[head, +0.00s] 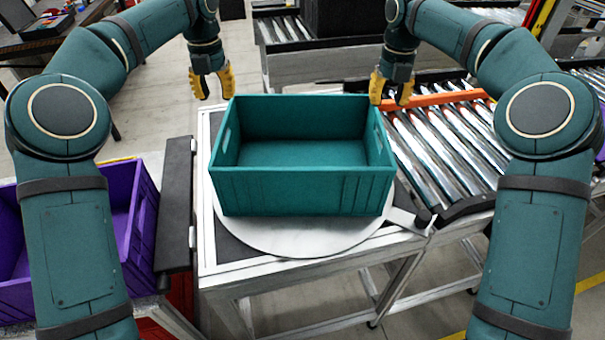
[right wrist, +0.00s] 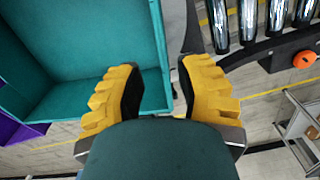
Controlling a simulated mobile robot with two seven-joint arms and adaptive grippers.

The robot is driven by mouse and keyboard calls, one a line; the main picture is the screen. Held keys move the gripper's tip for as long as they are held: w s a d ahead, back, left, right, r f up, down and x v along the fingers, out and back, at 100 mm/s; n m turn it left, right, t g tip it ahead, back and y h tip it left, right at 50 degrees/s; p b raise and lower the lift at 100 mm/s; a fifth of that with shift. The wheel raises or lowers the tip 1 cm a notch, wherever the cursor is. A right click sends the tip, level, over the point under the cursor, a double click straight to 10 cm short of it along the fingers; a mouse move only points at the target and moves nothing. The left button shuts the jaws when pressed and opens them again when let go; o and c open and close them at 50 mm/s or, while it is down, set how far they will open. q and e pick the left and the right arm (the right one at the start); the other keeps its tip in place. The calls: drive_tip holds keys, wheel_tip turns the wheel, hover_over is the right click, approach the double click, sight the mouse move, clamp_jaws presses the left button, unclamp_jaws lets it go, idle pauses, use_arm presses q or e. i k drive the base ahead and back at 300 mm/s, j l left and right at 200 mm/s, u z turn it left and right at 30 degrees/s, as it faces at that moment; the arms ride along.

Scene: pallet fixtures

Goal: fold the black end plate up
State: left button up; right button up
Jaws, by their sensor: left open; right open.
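The black end plate (head: 177,215) is a long dark panel along the left side of the work table, attached near its edge and sitting at or below the table's top level. Its exact tilt is hard to tell. My left gripper (head: 212,85) is open and empty, above and behind the crate's back left corner, well away from the plate. My right gripper (head: 392,92) is open at the crate's back right corner. In the right wrist view its yellow fingers (right wrist: 160,75) are spread with the crate's wall showing between them; contact cannot be told.
An empty teal crate (head: 305,190) stands on a round pale turntable (head: 300,240) on the table. A purple crate (head: 140,225) is left of the plate, close to it. A roller conveyor (head: 440,150) with an orange bar (head: 435,99) lies to the right.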

sight(176, 239)
drive_tip(key=k, duration=1)
